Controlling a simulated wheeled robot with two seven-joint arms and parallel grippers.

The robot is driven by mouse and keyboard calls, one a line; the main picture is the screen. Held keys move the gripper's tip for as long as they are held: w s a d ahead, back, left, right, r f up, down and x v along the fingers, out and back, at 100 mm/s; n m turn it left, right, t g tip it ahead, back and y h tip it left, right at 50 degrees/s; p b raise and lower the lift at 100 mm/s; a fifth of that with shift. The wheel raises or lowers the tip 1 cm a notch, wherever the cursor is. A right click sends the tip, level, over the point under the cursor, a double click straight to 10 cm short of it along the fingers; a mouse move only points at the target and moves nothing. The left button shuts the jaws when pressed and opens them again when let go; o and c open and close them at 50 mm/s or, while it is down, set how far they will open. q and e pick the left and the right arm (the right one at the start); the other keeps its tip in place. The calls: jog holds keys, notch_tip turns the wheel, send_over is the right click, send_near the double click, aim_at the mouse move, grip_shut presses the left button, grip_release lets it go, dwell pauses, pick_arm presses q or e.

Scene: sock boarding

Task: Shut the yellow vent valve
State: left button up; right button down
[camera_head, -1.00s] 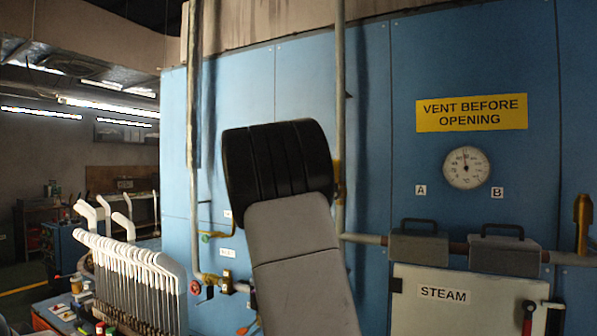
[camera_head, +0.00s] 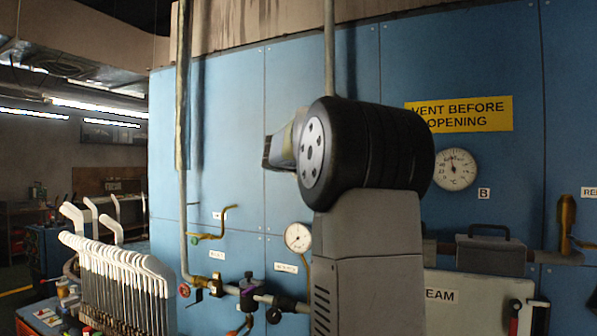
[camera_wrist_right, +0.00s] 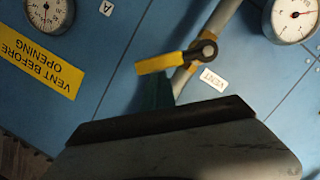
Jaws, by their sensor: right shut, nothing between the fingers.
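In the right wrist view, which is turned nearly upside down, the yellow vent valve lever (camera_wrist_right: 161,63) runs from a dark pivot on a pipe out to the left, slanted across the pipe's line. A white VENT label (camera_wrist_right: 214,79) is next to it. The dark teal tip of my right gripper (camera_wrist_right: 158,90) shows just below the lever; it is shut and empty. I cannot tell whether tip and lever touch. In the head view, my right arm hides the valve, and the gripper cannot be made out. My left gripper is in no view.
The blue wall panel carries pipes, a round gauge (camera_head: 298,237), a larger dial (camera_head: 455,169) and a yellow VENT BEFORE OPENING sign (camera_head: 458,113). Low on the wall is a pipe with a black-knobbed valve (camera_head: 248,289). A rack of white forms (camera_head: 112,266) stands at the left.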

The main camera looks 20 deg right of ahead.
jog(key=s+d+f+m+t+y, duration=0.1)
jog(key=s+d+f+m+y, duration=0.1)
jog(key=m, duration=0.4)
notch_tip(320, 180, down, 2)
jog(key=shift+s+d+f, duration=0.25)
jog(key=shift+s+d, duration=0.15)
jog(key=shift+s, duration=0.25)
jog(key=shift+f, duration=0.2)
jog(key=s+a+r, duration=0.6)
jog(key=a, duration=0.1)
jog(key=shift+s+a+r, duration=0.2)
jog(key=shift+r, duration=0.2)
dwell(0.5)
